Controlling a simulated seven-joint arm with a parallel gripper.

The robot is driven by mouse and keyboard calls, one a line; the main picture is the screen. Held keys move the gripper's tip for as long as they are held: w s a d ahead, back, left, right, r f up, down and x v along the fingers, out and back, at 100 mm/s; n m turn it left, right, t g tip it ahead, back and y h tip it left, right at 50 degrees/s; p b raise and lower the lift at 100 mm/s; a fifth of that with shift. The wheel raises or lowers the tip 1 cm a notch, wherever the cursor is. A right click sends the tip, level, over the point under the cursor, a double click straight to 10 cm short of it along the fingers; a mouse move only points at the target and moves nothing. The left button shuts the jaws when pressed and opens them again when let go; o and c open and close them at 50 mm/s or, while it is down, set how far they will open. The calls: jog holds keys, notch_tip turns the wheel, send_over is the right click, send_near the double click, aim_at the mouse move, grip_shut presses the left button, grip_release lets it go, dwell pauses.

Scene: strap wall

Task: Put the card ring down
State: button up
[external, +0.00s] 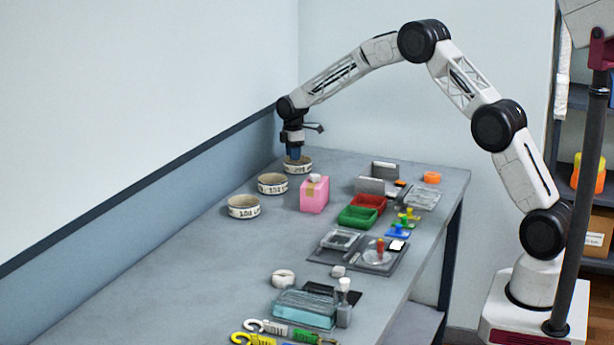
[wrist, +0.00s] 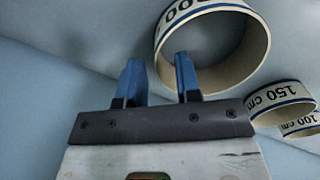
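A cream card ring (external: 302,169) with a dark-lettered band is at the far end of the table, directly under my gripper (external: 293,157). In the external view it looks to be at table height, but contact under it is hard to make out. In the wrist view the ring (wrist: 258,62) shows a number ending in "00". My gripper (wrist: 158,80) has its two blue fingers apart. One finger is outside the ring and one overlaps its opening, with the near wall between them and visible gaps. Part of the ring is hidden by the fingers.
Two similar rings stand nearer, a middle one (external: 272,184) and a near one (external: 244,206); wrist labels read 150 cm and 100 cm. A pink block (external: 314,196) and red and green trays (external: 368,202) are to the right. The wall is close on the left.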

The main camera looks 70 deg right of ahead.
notch_tip(320, 180, up, 11)
dwell(0.5)
dwell(0.4)
jog(key=s+a+r+m, duration=0.1)
jog(key=s+a+r, duration=0.55)
jog(key=s, duration=0.35)
jog(key=s+a+r+m+t, duration=0.1)
jog(key=s+a+r+m, duration=0.1)
jog(key=s+a+r, duration=0.65)
jog(key=s+a+r+m, duration=0.1)
jog(key=s+a+r, duration=0.35)
jog(key=s, duration=0.65)
jog(key=s+a+f+m, duration=0.1)
jog(key=s+a, duration=0.3)
jog(key=s, duration=0.8)
jog(key=s+a+f+m+t, duration=0.1)
jog(key=s+a+f+m, duration=0.1)
jog(key=s, duration=1.1)
jog(key=s+a+f+m, duration=0.2)
jog(key=s+a+f, duration=0.2)
jog(key=s, duration=0.9)
jog(key=shift+a+t, duration=0.3)
jog(key=shift+a, duration=0.65)
